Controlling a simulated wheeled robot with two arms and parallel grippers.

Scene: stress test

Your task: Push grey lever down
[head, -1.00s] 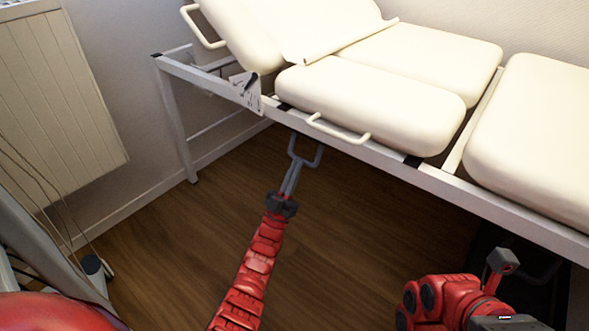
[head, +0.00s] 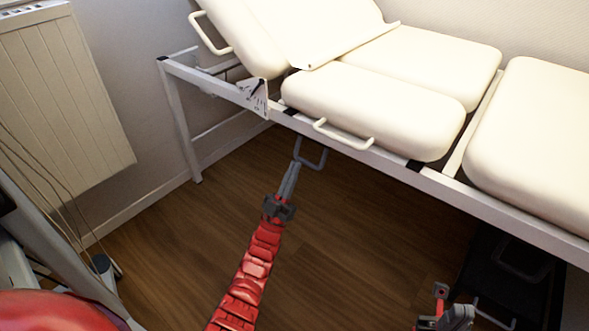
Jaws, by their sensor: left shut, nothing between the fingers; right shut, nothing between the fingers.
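The grey lever (head: 312,167) is a thin U-shaped bar hanging below the bed's front rail. My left gripper (head: 290,177) is shut, with its slim grey fingers pointing up toward the lever. Its tips overlap the lower left of the lever in the head view; I cannot tell whether they touch it. My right gripper (head: 441,291) is low at the bottom right, shut and away from the lever, partly cut off by the picture edge.
The treatment bed (head: 375,100) has cream cushions, a white rail and a cream side handle (head: 345,137) above the lever. A marked metal plate (head: 256,97) sits on the rail. A radiator (head: 60,95) stands left; a black object (head: 510,275) lies lower right. The middle floor is clear.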

